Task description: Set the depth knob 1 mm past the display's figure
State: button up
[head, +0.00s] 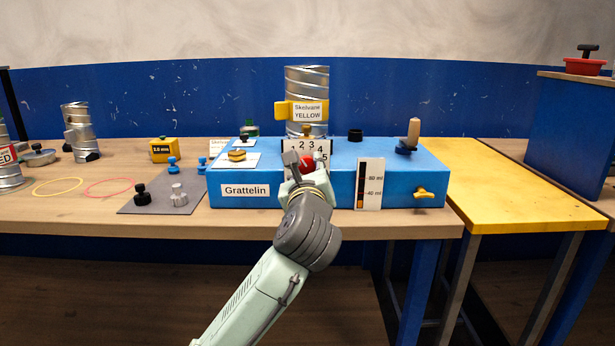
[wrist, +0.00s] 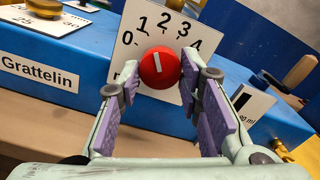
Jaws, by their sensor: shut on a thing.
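My gripper (wrist: 157,72) is shut on the knob, with one purple-padded finger on each side. In the head view the knob (head: 307,163) is partly hidden by my gripper (head: 305,165). The display (head: 164,150) is a yellow box at the left, its small dark screen seeming to read 2.0 mm.
A duct labelled Skelvane YELLOW (head: 307,85) stands behind the machine. A ml gauge (head: 369,184), a yellow valve (head: 423,193) and a wooden-handled lever (head: 411,134) are to the right. A grey mat (head: 160,206) with black and white knobs lies left.

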jog(key=m+b, duration=0.1)
jog(key=m, duration=0.3)
jog(key=shift+a+f+m, duration=0.1)
jog(key=shift+m, duration=2.5)
jog(key=o, duration=1.2)
jog(key=shift+c, duration=0.2)
jog(key=s, duration=0.7)
jog(key=shift+s, duration=0.25)
